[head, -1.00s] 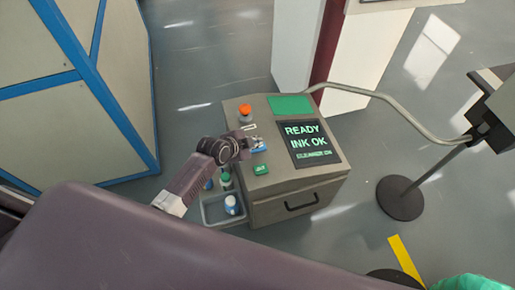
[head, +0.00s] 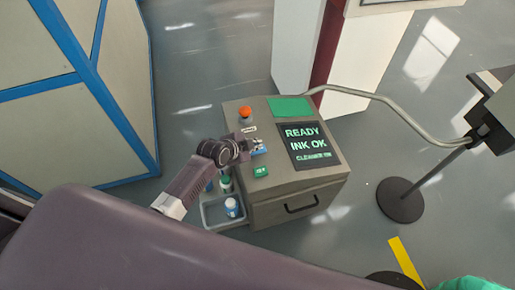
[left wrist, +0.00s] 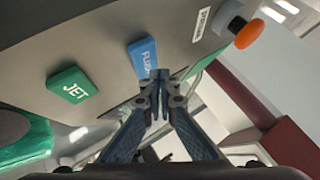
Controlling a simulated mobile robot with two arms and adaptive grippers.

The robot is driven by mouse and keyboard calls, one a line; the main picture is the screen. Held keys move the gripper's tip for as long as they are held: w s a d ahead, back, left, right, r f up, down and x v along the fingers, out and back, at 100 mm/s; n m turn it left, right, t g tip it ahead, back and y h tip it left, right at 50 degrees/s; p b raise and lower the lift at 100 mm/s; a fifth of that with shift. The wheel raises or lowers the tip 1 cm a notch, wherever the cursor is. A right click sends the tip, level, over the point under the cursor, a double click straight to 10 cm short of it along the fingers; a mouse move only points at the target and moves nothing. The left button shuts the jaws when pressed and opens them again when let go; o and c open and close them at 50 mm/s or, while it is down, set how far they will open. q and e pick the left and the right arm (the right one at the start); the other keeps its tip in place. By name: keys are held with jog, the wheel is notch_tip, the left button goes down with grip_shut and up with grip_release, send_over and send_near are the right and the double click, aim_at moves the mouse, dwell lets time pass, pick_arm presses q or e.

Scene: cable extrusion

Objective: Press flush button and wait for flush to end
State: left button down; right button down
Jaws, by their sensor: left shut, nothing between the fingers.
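The printer cabinet (head: 300,182) is a grey box with a sloped control top. Its blue flush button (head: 260,151) is mostly covered by my left gripper in the head view. In the left wrist view the blue button (left wrist: 142,55) shows part of its label, with the fingertips over its lower right edge. My left gripper (head: 257,145) is shut and empty. I cannot tell whether its tips touch the button. The dark screen (head: 310,146) reads READY and INK OK in green, with a smaller third line about the cleaner. My right gripper is not in view.
A green JET button (head: 261,171) sits in front of the blue one, and an orange-red knob (head: 245,112) behind it. A side tray (head: 222,221) holds bottles. A grey conduit (head: 400,102) runs right to a black device on a stand (head: 400,199).

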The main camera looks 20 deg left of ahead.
aim_at(257, 151)
pick_arm(q)
jog(key=shift+f, duration=0.15)
jog(key=shift+f, duration=0.25)
jog(key=shift+f+b, duration=0.5)
jog(key=shift+b, duration=0.1)
dwell(0.8)
jog(key=shift+r, duration=0.1)
jog(key=shift+r+p, duration=0.8)
jog(key=shift+p, duration=0.1)
notch_tip(257, 151, up, 5)
jog(key=p, duration=0.5)
dwell(0.4)
